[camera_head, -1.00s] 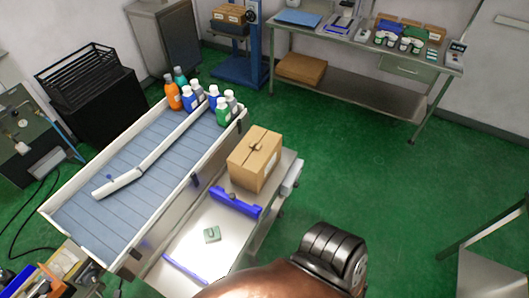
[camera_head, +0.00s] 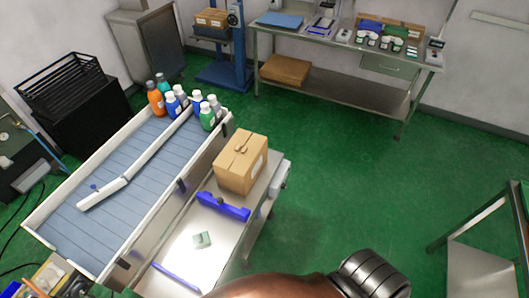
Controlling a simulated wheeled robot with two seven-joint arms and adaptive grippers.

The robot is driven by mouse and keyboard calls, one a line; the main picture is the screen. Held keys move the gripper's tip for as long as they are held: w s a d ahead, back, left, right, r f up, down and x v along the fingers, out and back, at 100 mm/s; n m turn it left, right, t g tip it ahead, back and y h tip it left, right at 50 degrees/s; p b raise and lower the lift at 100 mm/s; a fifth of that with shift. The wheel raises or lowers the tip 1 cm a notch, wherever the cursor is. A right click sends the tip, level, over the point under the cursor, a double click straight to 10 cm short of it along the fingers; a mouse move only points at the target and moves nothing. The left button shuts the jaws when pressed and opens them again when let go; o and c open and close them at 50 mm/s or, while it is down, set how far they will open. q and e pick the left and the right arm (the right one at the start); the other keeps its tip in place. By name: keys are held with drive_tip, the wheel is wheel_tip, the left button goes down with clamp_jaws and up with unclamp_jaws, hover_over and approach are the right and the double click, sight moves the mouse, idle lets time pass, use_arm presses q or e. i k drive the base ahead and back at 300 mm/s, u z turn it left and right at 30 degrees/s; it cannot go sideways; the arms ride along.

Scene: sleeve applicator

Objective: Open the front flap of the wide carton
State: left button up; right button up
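A cardboard carton (camera_head: 240,163) stands on the metal side table (camera_head: 190,268) beside the conveyor. Its top looks closed, with a small brown knob-like piece on it and a white label on its right side. I cannot tell whether this is the wide carton. Another carton (camera_head: 212,18) sits on the blue stand at the back. A flat brown box (camera_head: 285,69) lies on the lower shelf of the far workbench. A copper and black part of my body shows at the bottom edge. Neither of my grippers is in view.
A blue slatted conveyor (camera_head: 70,222) with white rails carries several bottles (camera_head: 198,105) at its far end. A blue bracket (camera_head: 224,206) and a small green-grey block (camera_head: 201,240) are on the side table. The green floor (camera_head: 335,160) is open to the right.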

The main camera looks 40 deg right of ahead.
sight(243, 161)
drive_tip(key=z, duration=1.1)
